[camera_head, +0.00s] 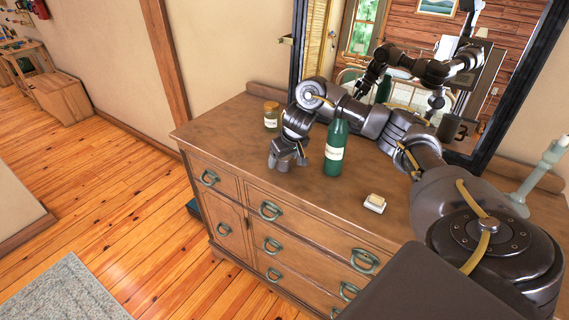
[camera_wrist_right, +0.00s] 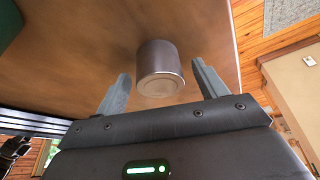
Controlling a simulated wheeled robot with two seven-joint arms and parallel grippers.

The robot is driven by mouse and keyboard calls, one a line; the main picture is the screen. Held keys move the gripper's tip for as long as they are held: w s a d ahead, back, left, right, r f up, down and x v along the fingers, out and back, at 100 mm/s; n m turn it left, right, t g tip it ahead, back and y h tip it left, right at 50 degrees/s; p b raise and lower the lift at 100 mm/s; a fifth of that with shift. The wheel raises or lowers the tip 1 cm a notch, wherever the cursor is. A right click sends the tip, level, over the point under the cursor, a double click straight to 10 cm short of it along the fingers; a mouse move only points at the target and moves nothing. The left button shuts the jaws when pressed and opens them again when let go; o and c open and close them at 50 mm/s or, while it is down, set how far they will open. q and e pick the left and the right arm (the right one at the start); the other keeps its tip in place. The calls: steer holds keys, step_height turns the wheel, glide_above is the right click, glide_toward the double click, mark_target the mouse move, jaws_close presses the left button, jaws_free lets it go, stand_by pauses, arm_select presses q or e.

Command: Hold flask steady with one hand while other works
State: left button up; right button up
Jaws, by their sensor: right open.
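A short grey metal cylinder (camera_wrist_right: 160,62), which looks like the flask, stands on the dresser top in the right wrist view. My right gripper (camera_head: 287,163) is open and low over the dresser, left of the green bottle. In the wrist view the right gripper (camera_wrist_right: 160,78) has one finger on each side of the cylinder, with a visible gap on both sides. In the head view the cylinder is hard to tell apart from the grey fingers. My left gripper is not in view.
On the dresser (camera_head: 225,130) stand a green bottle (camera_head: 335,150) close to my right wrist, a labelled jar (camera_head: 271,117), a small butter-coloured block (camera_head: 375,202) and a pale green candlestick (camera_head: 535,175). A dark-framed mirror (camera_head: 345,50) behind reflects my arm. The dresser's front left top is clear.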

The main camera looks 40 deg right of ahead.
stand_by(0.3)
steer(key=c, duration=1.1)
steer(key=shift+o, duration=0.2)
steer(key=shift+r+p, duration=0.3)
steer(key=shift+r, duration=0.3)
step_height(320, 180, up, 3)
steer(key=shift+a+r+p, duration=0.1)
steer(key=shift+a+p, duration=0.05)
steer(key=shift+p, duration=0.5)
steer(key=s+a+r+p, duration=0.4)
steer(key=s+a+r, duration=0.4)
steer(key=s+a, duration=0.1)
steer(key=shift+s+a+r, duration=0.3)
steer(key=shift+s, duration=0.2)
